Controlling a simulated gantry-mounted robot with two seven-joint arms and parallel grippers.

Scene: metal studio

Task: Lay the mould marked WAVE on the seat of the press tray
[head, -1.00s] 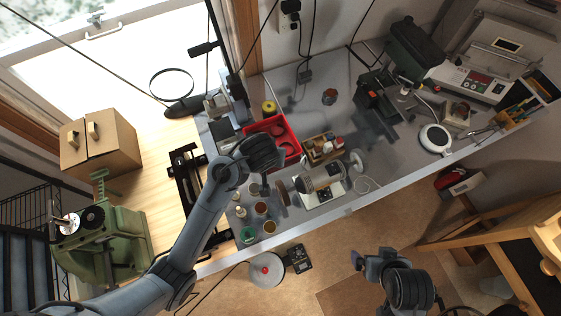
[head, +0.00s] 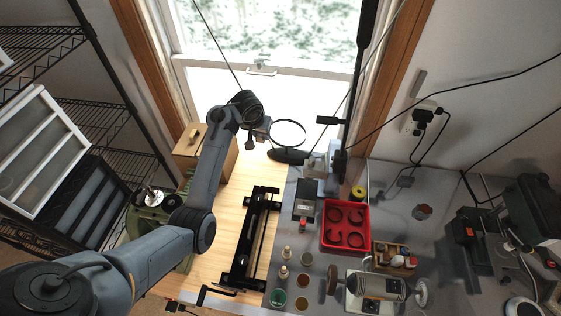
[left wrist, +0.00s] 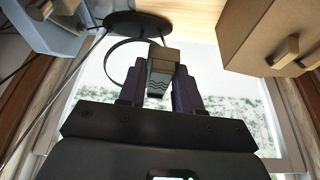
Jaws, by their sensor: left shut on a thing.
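My left gripper (head: 260,135) is raised above the far part of the wooden table, in front of the window. In the left wrist view my left gripper (left wrist: 160,90) is shut on a small grey mould (left wrist: 160,75) with wavy lines on its face. The mould is held up between the two dark fingers, clear of any surface. A red tray (head: 368,240) with several dark ring shapes in it lies on the grey bench, right of and nearer than the gripper. I cannot tell whether it is the press tray. My right gripper is out of view.
A round ring on a dark base (head: 290,156) stands just right of the gripper. A cardboard box (head: 222,160) stands behind the left arm. A long black frame (head: 252,235) lies on the wooden table (head: 230,215). Small jars and a motor tool (head: 375,286) crowd the bench.

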